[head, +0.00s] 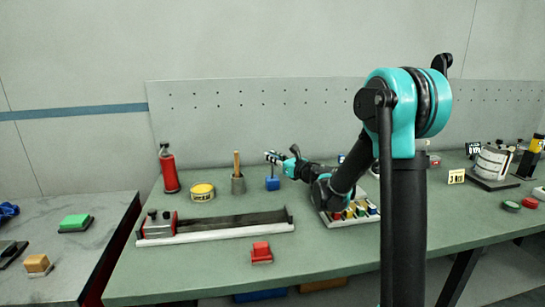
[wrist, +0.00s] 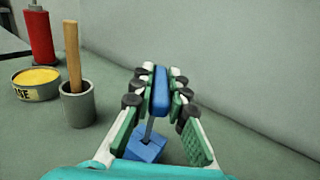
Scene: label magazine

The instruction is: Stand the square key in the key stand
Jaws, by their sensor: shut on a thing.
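My gripper (head: 275,158) is over the back of the green bench, left of my arm's links. In the wrist view my gripper (wrist: 157,92) is shut on the blue handle of the square key (wrist: 160,90). The key's thin grey shank runs down from the handle to a blue block (wrist: 147,146), which looks like the key stand. The blue block also shows in the head view (head: 272,184), on the bench directly below my gripper. The shank's lower end meets the block's top in the picture; I cannot tell whether it is inside a hole.
A grey cup (wrist: 77,103) with a wooden handle, a yellow tin (wrist: 36,82) and a red bottle (wrist: 38,35) stand left of the block. A long rail (head: 215,228) and red block (head: 261,252) lie nearer. A rack with coloured pieces (head: 350,212) sits right.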

